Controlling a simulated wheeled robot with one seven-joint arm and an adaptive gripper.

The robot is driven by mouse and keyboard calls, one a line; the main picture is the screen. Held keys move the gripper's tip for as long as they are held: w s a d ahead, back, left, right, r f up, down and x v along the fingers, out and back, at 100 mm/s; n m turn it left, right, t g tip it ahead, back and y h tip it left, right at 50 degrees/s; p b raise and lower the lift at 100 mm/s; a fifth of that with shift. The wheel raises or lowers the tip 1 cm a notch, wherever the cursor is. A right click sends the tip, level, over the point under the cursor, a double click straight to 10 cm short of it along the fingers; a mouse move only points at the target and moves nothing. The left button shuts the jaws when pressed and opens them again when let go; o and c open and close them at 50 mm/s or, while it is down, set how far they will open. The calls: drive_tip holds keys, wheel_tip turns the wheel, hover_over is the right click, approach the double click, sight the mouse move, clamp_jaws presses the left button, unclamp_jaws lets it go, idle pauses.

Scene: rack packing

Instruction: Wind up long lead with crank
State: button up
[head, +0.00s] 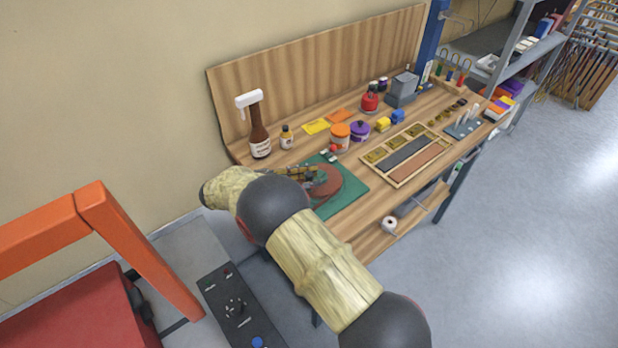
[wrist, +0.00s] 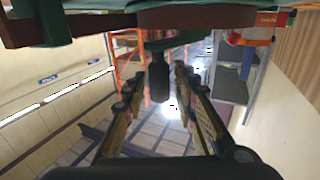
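A reddish-brown round reel (head: 325,181) lies on a green mat (head: 348,191) at the near left of the workbench. My gripper (head: 308,174) is beside the reel, partly hidden behind my arm. In the wrist view, the reel (wrist: 185,17) runs along the top edge. A dark crank handle (wrist: 160,78) sticks out from it, between the two fingers of my gripper (wrist: 157,72). The fingers are open, with gaps showing on both sides of the handle. I cannot make out the long lead clearly in either view.
A brown spray bottle (head: 259,135) and a small bottle (head: 286,137) stand behind the mat. An orange-lidded jar (head: 340,134) and a purple-lidded jar (head: 359,130) are close by. A wooden sectioned tray (head: 402,182) lies to the right. An orange frame (head: 105,225) stands at the left.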

drive_tip(key=shift+o, duration=0.7)
drive_tip(key=shift+a, duration=0.15)
drive_tip(key=v, duration=0.7)
drive_tip(key=shift+s+a, duration=0.1)
